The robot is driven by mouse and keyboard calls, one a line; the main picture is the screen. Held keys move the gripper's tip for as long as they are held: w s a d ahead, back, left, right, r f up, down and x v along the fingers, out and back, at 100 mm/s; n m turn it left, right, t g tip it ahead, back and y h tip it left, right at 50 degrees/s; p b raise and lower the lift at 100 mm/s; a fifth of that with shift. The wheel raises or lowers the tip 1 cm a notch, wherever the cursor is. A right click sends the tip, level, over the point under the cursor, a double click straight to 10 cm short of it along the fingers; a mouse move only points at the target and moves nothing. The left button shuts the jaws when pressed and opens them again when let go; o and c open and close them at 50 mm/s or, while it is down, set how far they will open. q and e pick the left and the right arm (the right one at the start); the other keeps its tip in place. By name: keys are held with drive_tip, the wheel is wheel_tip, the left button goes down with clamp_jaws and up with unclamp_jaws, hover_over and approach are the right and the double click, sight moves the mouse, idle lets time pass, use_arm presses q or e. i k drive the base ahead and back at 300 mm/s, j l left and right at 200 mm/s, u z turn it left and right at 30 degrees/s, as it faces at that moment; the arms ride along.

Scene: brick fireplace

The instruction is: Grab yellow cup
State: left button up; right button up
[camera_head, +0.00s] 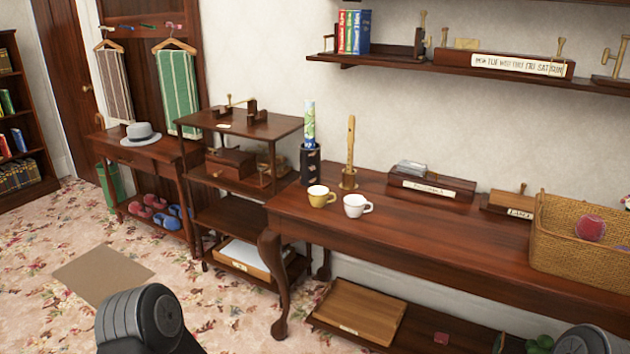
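The yellow cup (319,197) stands upright near the left end of a long dark wooden table (420,233). Its handle points right. A white cup (355,206) stands just to its right, with a small gap between them. Nothing covers the yellow cup. Part of an arm of mine shows at the bottom left and another part at the bottom right. Neither gripper's fingers are in the view, and both visible arm parts are well away from the cup.
Behind the cups stand a dark cylinder holder (311,164) and a wooden flute on a stand (350,155). A wicker basket (570,258) sits at the table's right. A shelf unit (238,195) adjoins on the left. The table's middle front is clear.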

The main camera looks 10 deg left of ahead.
sight(318, 195)
drive_tip(key=i+j+z, duration=0.25)
drive_tip(key=i+j, duration=0.25)
drive_tip(key=i+j+z, duration=0.2)
drive_tip(key=i+j, duration=0.25)
drive_tip(key=j, duration=0.25)
drive_tip(key=i+j+z, duration=0.2)
drive_tip(key=j+z, duration=0.25)
drive_tip(key=j, duration=0.15)
drive_tip(key=i+j+z, duration=0.1)
drive_tip(key=j+z, duration=0.4)
drive_tip(key=j, duration=0.15)
drive_tip(key=j+z, duration=0.45)
drive_tip(key=j, duration=0.2)
